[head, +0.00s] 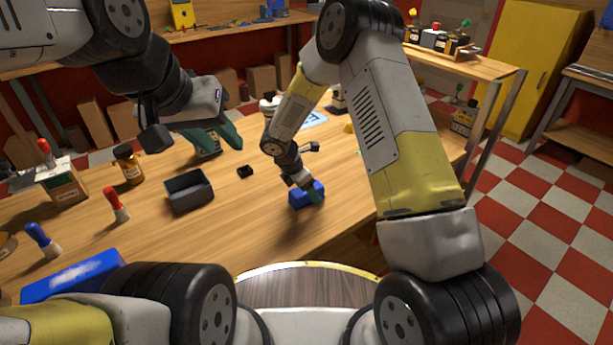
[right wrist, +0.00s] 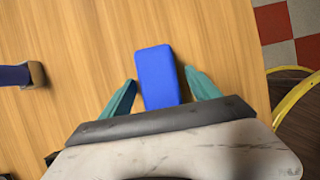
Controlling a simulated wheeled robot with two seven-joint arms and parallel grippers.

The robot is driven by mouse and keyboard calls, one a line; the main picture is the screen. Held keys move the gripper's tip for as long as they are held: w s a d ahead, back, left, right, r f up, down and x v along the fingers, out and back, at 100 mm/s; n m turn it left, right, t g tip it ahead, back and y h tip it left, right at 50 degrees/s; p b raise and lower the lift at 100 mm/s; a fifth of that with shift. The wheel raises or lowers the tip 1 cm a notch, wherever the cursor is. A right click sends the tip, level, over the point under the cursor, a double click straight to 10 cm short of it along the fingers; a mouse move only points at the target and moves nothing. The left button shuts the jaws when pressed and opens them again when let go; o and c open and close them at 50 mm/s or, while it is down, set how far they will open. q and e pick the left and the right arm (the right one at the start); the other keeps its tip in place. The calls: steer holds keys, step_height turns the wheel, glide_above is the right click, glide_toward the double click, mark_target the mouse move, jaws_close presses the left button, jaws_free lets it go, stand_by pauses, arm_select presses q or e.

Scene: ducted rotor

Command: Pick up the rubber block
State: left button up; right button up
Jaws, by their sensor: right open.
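The rubber block appears to be the blue block (head: 303,196) lying on the wooden table near its front edge. In the right wrist view the blue block (right wrist: 157,77) lies between the fingers of my right gripper (right wrist: 160,90). That gripper is open, with a gap on each side of the block. In the head view my right gripper (head: 311,195) reaches down over the block and partly hides it.
A dark open tray (head: 189,193) and a small black piece (head: 245,171) lie left of the block. Screwdrivers, a jar (head: 128,164), a box (head: 62,182) and a large blue box (head: 75,276) stand further left. Table is clear right around the block.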

steer(key=shift+f, duration=0.2)
steer(key=shift+c, duration=0.2)
steer(key=c, duration=1.5)
